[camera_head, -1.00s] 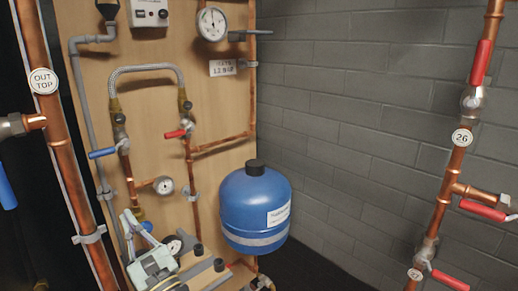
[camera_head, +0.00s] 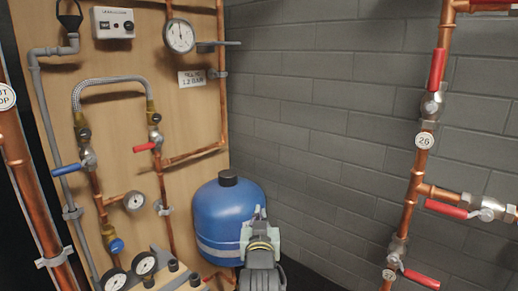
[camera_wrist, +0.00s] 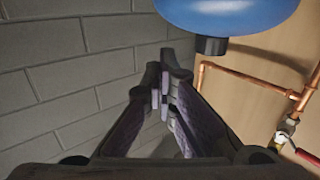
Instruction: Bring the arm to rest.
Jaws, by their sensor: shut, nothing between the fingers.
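My gripper (camera_head: 258,217) is at the bottom middle of the head view, in front of the right side of the blue tank (camera_head: 222,212). In the wrist view my gripper (camera_wrist: 165,85) has its dark fingers together, with nothing between them. There the blue tank (camera_wrist: 225,12) hangs at the top with its black cap (camera_wrist: 211,45) downward, so that view is upside down. The fingertips look apart from the tank and point toward the grey brick wall (camera_wrist: 60,70).
A wooden panel (camera_head: 120,150) with copper pipes, valves and gauges stands on the left. On the right runs a copper pipe (camera_head: 413,185) with red-handled valves and a round tag 26 (camera_head: 423,140). Between tank and pipe only bare brick wall (camera_head: 320,150) shows.

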